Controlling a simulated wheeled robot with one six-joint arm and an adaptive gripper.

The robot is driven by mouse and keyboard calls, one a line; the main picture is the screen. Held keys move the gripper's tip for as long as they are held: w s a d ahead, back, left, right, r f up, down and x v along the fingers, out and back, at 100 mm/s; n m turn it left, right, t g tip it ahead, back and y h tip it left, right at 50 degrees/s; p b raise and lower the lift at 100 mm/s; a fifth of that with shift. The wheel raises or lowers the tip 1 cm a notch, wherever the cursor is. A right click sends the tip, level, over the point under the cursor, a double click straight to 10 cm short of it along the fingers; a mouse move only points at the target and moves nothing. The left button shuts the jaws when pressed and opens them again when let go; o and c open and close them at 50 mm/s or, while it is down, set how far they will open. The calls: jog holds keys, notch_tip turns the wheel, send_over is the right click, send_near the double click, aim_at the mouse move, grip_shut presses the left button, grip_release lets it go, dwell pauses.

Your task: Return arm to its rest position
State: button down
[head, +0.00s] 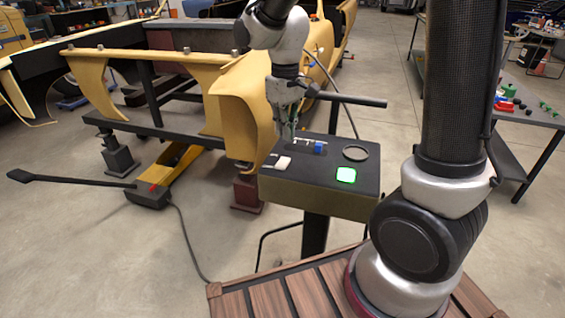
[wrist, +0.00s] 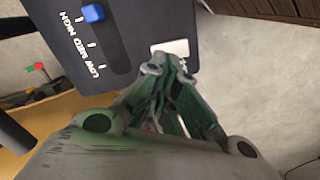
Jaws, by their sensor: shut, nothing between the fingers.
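My gripper (head: 290,132) is shut and empty. It points down at the left back part of a dark-topped control box in the head view. In the wrist view its closed fingertips (wrist: 168,68) appear just in front of a white rocker or button (wrist: 172,47); whether they touch it I cannot tell. The box (head: 310,203) has a yellowish front. A blue slider knob (head: 319,147) sits at the HIGH end of a slot marked LOW, MED, HIGH.
A yellow body shell on a dark frame (head: 180,60) stands close behind and left of the box. A dark horizontal bar (head: 352,99) runs behind it. A slatted wooden surface (head: 280,295) is in front. A table (head: 535,115) stands at the right. Open concrete floor lies at left.

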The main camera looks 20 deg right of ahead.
jog(key=s+d+r+m+t, duration=0.2)
jog(key=s+d+r, duration=0.3)
jog(key=s+d, duration=0.2)
jog(key=s+d+r+m+t, duration=0.2)
jog(key=s+d+r, duration=0.4)
jog(key=s, duration=0.6)
jog(key=shift+d+r+m, duration=0.25)
jog(key=shift+d+m, duration=0.15)
jog(key=shift+d, duration=0.55)
